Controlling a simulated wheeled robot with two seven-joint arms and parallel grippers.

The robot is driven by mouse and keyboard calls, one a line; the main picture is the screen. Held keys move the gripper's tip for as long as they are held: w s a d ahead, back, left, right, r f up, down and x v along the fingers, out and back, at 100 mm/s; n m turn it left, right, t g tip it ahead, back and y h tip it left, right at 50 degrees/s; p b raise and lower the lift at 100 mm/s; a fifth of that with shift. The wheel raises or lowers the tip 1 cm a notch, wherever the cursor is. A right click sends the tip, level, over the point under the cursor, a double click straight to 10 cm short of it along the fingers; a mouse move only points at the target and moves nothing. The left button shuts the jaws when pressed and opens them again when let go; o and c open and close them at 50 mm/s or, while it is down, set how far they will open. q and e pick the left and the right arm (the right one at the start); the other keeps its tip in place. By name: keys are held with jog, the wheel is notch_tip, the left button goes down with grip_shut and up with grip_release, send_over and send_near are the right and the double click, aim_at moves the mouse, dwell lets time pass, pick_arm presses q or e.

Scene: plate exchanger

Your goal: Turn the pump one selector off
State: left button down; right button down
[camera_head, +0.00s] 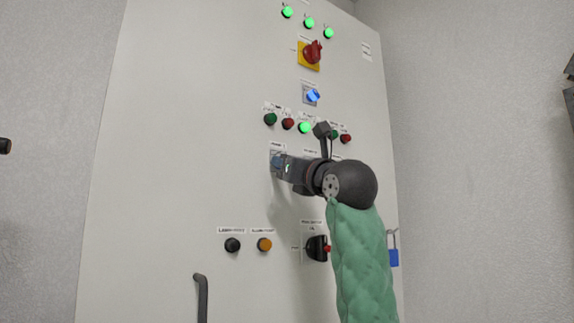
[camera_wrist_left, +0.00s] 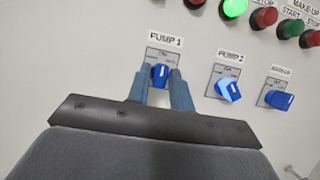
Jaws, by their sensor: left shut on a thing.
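The pump one selector (camera_wrist_left: 159,74) is a blue knob on a plate under the label "PUMP 1" on the panel. In the wrist view it sits between the two blue-grey fingers of my left gripper (camera_wrist_left: 160,83), which are shut on it. The knob's handle looks roughly upright, partly hidden by the fingers. In the head view my left gripper (camera_head: 284,163) reaches the panel from the right, and its fingers mostly cover the selector. My right gripper is not in view.
The pump two selector (camera_wrist_left: 228,90) and another blue selector (camera_wrist_left: 279,100) lie to the right, close by. Green and red buttons (camera_head: 288,124) line the row above. Below are a black button (camera_head: 232,245), an orange button (camera_head: 265,245) and a black rotary switch (camera_head: 316,248).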

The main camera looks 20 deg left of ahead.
pick_arm(q)
jog(key=c, duration=1.4)
grip_release()
jog(key=shift+c, duration=0.2)
jog(key=shift+d, duration=0.1)
